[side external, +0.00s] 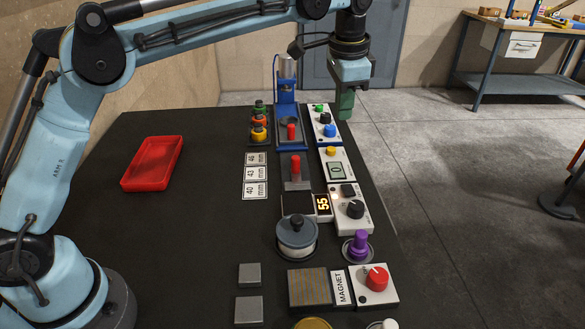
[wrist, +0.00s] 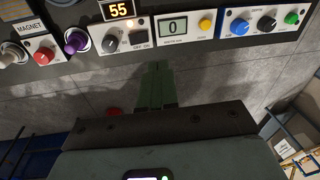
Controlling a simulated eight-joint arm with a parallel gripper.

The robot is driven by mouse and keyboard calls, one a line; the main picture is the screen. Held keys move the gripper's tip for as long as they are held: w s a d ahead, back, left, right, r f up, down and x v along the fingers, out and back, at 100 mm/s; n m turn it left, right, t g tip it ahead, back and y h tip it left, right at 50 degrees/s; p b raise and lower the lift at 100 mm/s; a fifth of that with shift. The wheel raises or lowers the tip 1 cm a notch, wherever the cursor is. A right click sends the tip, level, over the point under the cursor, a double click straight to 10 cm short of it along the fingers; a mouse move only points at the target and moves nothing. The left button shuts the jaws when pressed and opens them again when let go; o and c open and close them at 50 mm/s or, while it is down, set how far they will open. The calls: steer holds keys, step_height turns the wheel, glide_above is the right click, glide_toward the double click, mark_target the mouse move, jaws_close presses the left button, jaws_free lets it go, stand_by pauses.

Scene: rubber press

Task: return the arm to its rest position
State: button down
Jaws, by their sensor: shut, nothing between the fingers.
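My gripper (side external: 345,104) is in the air past the back right edge of the dark work table (side external: 200,230) in the side view, pointing down. Its green fingers are together with nothing between them. In the wrist view the closed green fingers (wrist: 157,70) stand in the middle, over the grey floor beside the row of control panels. My light blue arm reaches across the top of the side view from the left.
Near the gripper stand a blue press (side external: 286,85) and a panel with green, black and blue knobs (side external: 325,122). A red tray (side external: 152,163) lies left. A lidded pot (side external: 296,236), purple knob (side external: 360,244) and magnet panel (side external: 362,285) are nearer.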

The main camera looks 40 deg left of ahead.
steer(key=s+a+r+n+t, duration=0.2)
steer(key=s+a+n+t, duration=0.15)
steer(key=s+a, duration=0.65)
steer(key=s+a+f+n+t, duration=0.2)
steer(key=s+f+n, duration=0.2)
steer(key=s+f, duration=0.4)
steer(key=s, duration=0.5)
steer(key=shift+s+h, duration=0.2)
steer(key=shift+h, duration=0.1)
steer(key=shift+a+n, duration=0.1)
steer(key=shift+n, duration=0.15)
